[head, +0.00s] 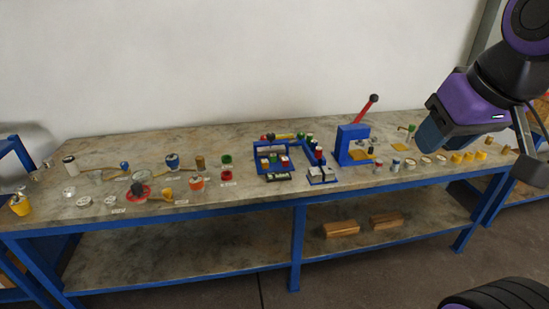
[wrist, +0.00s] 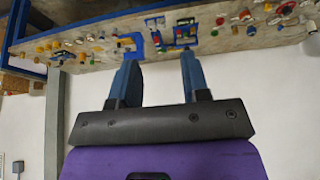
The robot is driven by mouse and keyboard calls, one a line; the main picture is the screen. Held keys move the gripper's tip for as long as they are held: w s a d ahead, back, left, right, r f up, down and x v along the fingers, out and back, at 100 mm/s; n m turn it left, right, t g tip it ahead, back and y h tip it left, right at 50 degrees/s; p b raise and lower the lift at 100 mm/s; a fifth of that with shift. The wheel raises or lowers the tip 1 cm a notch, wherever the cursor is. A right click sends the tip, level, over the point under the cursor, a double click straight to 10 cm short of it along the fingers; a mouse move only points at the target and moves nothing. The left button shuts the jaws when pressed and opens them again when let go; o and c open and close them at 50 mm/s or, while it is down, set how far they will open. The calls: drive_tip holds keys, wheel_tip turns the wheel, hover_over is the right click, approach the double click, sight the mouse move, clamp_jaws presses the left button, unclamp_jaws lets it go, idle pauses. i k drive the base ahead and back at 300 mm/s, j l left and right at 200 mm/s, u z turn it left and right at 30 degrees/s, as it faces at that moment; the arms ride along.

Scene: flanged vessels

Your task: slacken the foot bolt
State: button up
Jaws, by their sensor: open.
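I cannot single out a foot bolt in either view; the things on the bench are small and blurred. A red round flange-like piece (head: 139,192) with a dark knob lies at the left of the bench. In the head view my gripper (head: 472,138) hangs at the upper right, raised near the bench's right end and touching nothing that I can see.
The long bench (head: 235,200) has a stone-like top and blue frame. A blue frame holding coloured parts (head: 272,160) sits mid-bench. Several small jars and yellow cups (head: 457,157) line the right front. Wooden blocks (head: 340,229) lie on the lower shelf. A yellow bucket (head: 20,205) stands far left.

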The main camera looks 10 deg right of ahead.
sight(270, 136)
drive_tip(key=i+j, duration=0.1)
drive_tip(key=i, duration=0.4)
drive_tip(key=i+j, duration=0.1)
drive_tip(key=i, duration=0.4)
